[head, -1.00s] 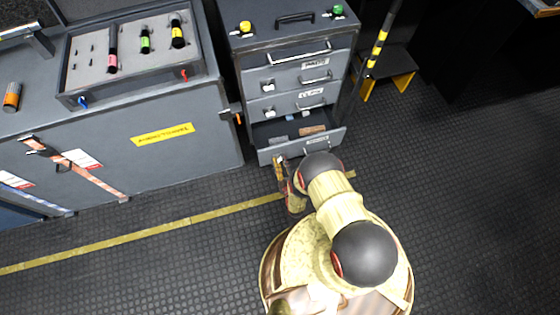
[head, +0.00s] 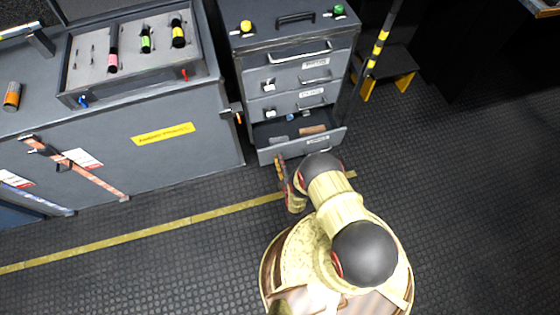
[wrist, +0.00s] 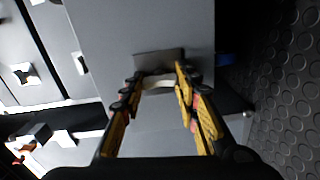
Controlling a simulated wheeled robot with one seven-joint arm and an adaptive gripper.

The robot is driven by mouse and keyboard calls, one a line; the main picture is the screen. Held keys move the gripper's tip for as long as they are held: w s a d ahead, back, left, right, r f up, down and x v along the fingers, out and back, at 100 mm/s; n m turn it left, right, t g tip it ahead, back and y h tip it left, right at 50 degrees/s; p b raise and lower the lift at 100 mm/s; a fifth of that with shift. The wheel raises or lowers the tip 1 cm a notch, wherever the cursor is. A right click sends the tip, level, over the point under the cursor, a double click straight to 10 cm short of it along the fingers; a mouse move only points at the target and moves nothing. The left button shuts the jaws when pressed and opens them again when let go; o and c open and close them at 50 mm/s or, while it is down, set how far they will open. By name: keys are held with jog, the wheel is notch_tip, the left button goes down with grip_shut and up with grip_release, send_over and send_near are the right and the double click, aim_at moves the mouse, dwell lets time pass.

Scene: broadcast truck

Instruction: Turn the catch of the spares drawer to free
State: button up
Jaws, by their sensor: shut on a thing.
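The grey drawer cabinet (head: 243,75) has its bottom drawer (head: 318,146) pulled out. Its label is too small to read, so I cannot confirm which is the spares drawer. My gripper (head: 279,160) is at the left end of this drawer's front. In the wrist view my gripper (wrist: 158,84) has its two fingers closed around a pale, narrow piece in front of a dark plate (wrist: 158,60), apparently the drawer's catch (wrist: 158,82). The fingers hide much of it, and its turn angle cannot be told. The upper drawers have pale catches (head: 268,86) at their left.
Several small items lie in the open drawer, one brown (head: 312,129). A grey bench (head: 100,170) with an open tool case stands left. A yellow-edged black step (head: 395,72) and a striped pole (head: 378,50) are right. The dark floor (head: 460,200) there is clear.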

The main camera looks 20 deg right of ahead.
dwell(0.4)
jog(key=o, duration=1.2)
jog(key=shift+c, duration=0.2)
jog(key=shift+r, duration=0.1)
